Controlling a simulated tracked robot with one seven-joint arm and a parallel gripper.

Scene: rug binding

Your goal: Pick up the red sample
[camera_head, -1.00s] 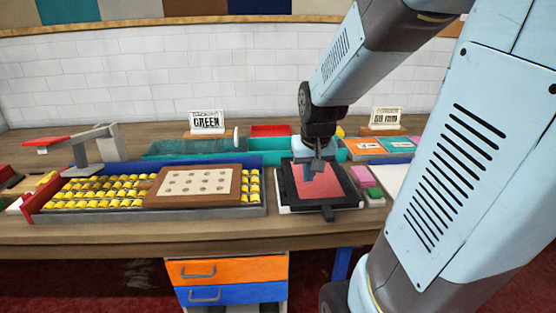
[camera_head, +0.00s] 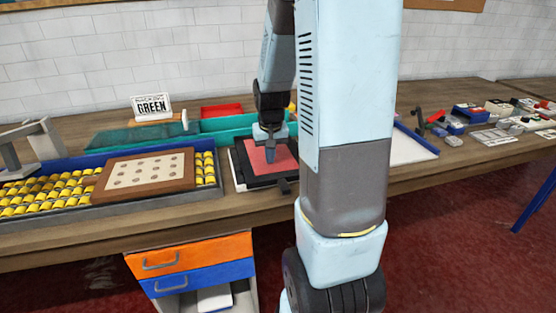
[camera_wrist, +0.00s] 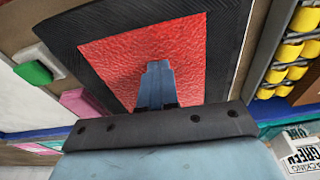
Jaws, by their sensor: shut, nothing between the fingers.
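The red sample (camera_wrist: 185,48) is a flat textured red square lying on a larger black mat (camera_wrist: 80,22) in the wrist view. In the head view the red sample (camera_head: 283,158) lies on the black mat (camera_head: 246,171), partly hidden by my gripper and arm. My gripper (camera_wrist: 155,68) is shut and empty, with its fingertips over the red square. In the head view my gripper (camera_head: 270,155) also shows above the sample. I cannot tell whether the fingertips touch it.
Left of the mat stands a roller tray (camera_head: 60,213) with yellow rollers and a brown board with a dotted panel (camera_head: 150,172) on it. Behind are teal trays (camera_head: 150,135) and a red tray (camera_head: 222,110). Pink and green blocks (camera_wrist: 33,72) lie beside the mat.

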